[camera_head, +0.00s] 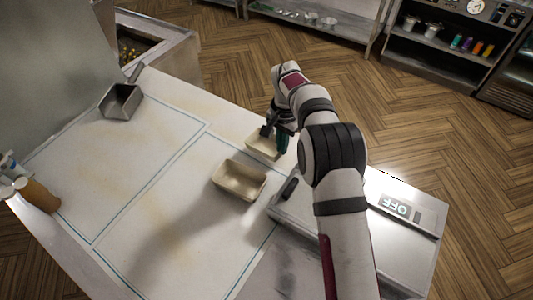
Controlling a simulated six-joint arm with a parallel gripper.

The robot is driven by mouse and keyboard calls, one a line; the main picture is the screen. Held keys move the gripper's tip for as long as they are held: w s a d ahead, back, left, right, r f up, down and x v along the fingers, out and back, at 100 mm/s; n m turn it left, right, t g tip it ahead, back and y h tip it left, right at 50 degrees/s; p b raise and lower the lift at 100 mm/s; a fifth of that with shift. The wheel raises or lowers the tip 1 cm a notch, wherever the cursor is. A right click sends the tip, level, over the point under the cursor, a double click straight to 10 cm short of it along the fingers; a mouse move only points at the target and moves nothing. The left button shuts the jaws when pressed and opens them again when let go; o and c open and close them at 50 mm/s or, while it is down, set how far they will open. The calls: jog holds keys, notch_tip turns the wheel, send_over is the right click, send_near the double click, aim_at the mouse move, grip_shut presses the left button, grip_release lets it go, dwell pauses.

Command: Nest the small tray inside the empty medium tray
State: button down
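A beige, empty, open tray (239,181) sits on the white worktop near the middle; it looks like the medium tray. A second beige tray (259,147), apparently the small one, is just behind it near the worktop's far edge, partly hidden by my gripper. My gripper (276,138) points down at the right side of this second tray, with dark and green parts at its end. The arm and the gripper's own body hide the fingertips, so I cannot tell whether they touch or hold the tray's rim.
A metal appliance (410,246) with a display reading OFF stands on the right, beneath my arm. The worktop's left and front middle are clear.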

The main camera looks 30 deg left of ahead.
jog(key=shift+r, duration=0.1)
jog(key=shift+s+a+r, duration=0.15)
jog(key=shift+s+r, duration=0.05)
jog(key=shift+s, duration=0.1)
jog(key=s+n+y, duration=0.1)
jog(key=s+n, duration=0.1)
jog(key=s, duration=0.8)
jog(key=shift+s+a+r+y, duration=0.15)
jog(key=shift+s+r+y, duration=0.1)
jog(key=shift+s+y, duration=0.05)
jog(key=shift+f, duration=0.1)
dwell(0.4)
jog(key=shift+f, duration=1.45)
jog(key=c, duration=1)
grip_release()
